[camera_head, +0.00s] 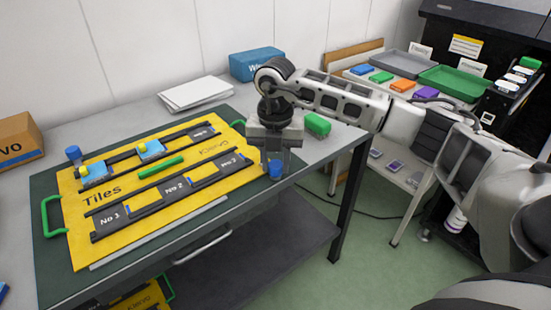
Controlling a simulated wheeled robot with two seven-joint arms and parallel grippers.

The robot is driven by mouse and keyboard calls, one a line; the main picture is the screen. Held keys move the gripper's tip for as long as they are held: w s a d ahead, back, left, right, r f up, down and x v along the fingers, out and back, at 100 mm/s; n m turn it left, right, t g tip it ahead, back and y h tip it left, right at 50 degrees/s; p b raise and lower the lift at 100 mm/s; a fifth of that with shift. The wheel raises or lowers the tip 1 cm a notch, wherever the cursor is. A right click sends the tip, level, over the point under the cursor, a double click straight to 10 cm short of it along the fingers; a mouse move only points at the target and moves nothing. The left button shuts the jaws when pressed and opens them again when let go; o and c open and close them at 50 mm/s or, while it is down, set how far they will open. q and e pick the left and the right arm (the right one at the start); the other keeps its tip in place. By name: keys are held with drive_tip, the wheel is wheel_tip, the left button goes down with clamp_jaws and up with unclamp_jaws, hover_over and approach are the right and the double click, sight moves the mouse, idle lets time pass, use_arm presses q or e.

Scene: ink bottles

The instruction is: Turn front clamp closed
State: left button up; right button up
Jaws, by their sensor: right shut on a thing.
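A yellow board (205,203) marked "Tiles" lies on the dark green mat on the table. A blue clamp knob (275,170) stands at the board's right front corner. My right gripper (275,160) points down over this knob and is shut on it; its fingers hide part of the knob, so the clamp's turn angle cannot be told. Another blue clamp knob (73,153) stands at the board's left back edge, apart from my gripper. My left gripper is not in view.
Two light blue tiles with yellow knobs (96,171) sit on the board's back rail. A green block (317,125) lies right of my gripper. White sheets (195,93) and a blue box (256,64) are behind. A cardboard box (18,140) is at far left.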

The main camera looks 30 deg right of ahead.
sight(276, 164)
drive_tip(key=shift+w+r, duration=0.1)
drive_tip(key=shift+r, duration=0.05)
idle(0.3)
drive_tip(key=o, duration=1)
drive_tip(key=shift+c, duration=0.2)
wheel_tip(276, 164, up, 16)
